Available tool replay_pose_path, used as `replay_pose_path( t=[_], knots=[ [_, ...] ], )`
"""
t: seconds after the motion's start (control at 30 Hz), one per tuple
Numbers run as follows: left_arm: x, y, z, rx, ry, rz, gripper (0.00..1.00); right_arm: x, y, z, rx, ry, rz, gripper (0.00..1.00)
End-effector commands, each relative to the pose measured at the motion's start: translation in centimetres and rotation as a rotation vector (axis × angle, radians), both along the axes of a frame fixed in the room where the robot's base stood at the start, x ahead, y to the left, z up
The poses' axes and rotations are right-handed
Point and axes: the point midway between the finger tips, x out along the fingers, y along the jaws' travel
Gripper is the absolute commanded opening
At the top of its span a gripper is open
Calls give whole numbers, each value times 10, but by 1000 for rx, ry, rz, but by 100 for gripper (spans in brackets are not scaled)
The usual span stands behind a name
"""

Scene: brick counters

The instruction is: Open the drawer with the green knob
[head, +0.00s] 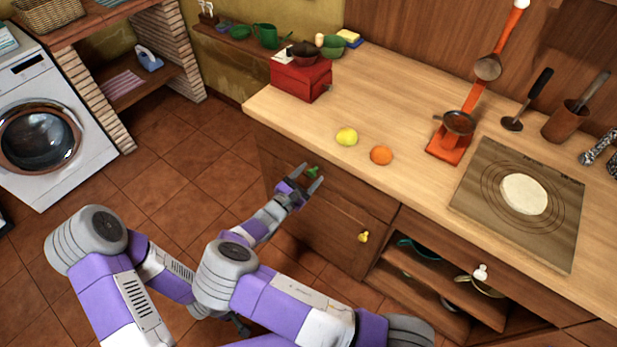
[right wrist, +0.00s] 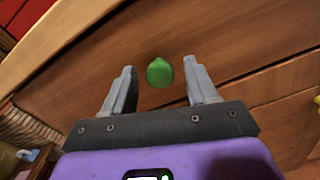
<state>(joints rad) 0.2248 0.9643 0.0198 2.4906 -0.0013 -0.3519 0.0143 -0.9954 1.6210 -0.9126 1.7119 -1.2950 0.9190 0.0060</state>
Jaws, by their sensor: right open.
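The drawer (head: 345,190) with the green knob is the upper front at the left end of the wooden counter, and it looks shut. Its green knob (head: 312,170) is small and round. My right gripper (head: 311,176) is open at the knob. In the right wrist view the green knob (right wrist: 160,73) shows between the two spread fingers, with a gap on each side. I cannot tell how deep it sits between them. What seems to be my left gripper (head: 240,325) is a dark part low in the head view, mostly hidden by my arm.
A lower front with a yellow knob (head: 363,236) is below the drawer. A front with a white knob (head: 481,272) and open shelves are to the right. A lemon (head: 346,136), an orange (head: 381,155) and a red box (head: 300,78) stand on the counter. The tiled floor at left is clear.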

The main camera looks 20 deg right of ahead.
Motion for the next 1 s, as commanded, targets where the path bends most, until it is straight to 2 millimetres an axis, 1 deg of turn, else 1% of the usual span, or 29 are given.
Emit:
replay_pose_path(
  t=[0.23,0.27,0.6,0.63,0.87,1.0],
  knots=[
    [0,0,0,0,0,0,47,1,-1,0,1,0,0,58],
    [0,0,0,0,0,0,47,1,-1,0,1,0,0,55],
    [0,0,0,0,0,0,47,1,-1,0,1,1,-1,3],
    [0,0,0,0,0,0,47,1,-1,0,1,1,-1,0],
    [0,0,0,0,0,0,47,0,0,0,1,1,-1,0],
    [0,0,2,0,0,0,47,-4,4,0,1,1,0,0]
  ],
)
